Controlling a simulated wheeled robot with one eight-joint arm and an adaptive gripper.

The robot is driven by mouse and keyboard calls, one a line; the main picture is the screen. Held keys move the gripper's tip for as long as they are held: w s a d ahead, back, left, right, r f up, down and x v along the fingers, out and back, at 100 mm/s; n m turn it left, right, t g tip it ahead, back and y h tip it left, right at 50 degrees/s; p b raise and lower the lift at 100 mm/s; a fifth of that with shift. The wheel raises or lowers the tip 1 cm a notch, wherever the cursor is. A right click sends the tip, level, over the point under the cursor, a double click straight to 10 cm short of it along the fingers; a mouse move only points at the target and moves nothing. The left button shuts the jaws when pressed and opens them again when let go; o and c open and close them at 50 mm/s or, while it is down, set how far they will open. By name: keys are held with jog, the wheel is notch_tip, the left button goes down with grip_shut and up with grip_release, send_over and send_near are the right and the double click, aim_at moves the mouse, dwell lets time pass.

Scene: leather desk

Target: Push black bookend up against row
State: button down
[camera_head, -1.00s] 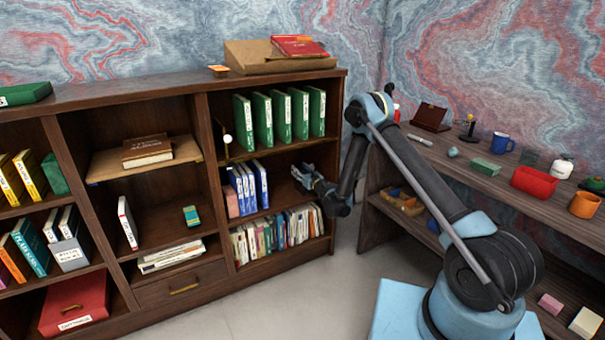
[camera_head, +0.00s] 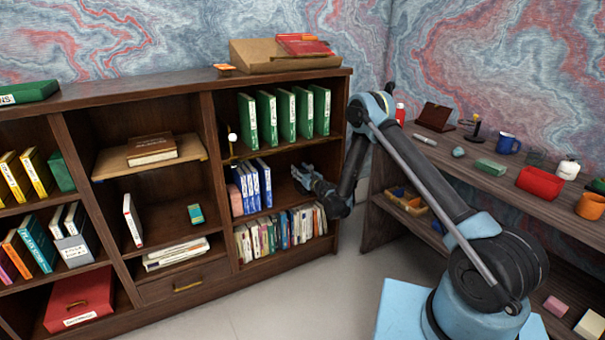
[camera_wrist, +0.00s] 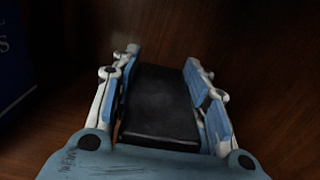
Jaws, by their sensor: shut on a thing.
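The black bookend (camera_wrist: 160,105) shows in the wrist view as a dark flat slab between the two blue finger pads. My gripper (camera_wrist: 160,72) is shut on it, one finger at each side. In the head view my gripper (camera_head: 302,176) reaches into the middle shelf of the right bay, and I cannot make out the bookend there. The row of blue and white books (camera_head: 250,187) stands left of my gripper, with a visible gap between them. A dark blue book (camera_wrist: 14,62) shows at the left edge of the wrist view.
Green binders (camera_head: 285,117) stand on the shelf above, and a row of mixed books (camera_head: 280,232) fills the shelf below. The shelf unit's right side wall (camera_head: 340,140) is close to my arm. A desk (camera_head: 480,180) with several items stands at the right.

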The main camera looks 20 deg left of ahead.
jog(key=s+a, duration=0.5)
jog(key=s, duration=0.1)
jog(key=shift+s+a, duration=0.15)
jog(key=shift+a, duration=0.05)
dwell(2.6)
jog(key=shift+s+a, duration=0.2)
jog(key=shift+s, duration=0.05)
jog(key=s+a, duration=0.5)
jog(key=shift+s, duration=0.4)
dwell(2.5)
jog(key=c, duration=0.8)
grip_release()
jog(key=shift+c, duration=0.2)
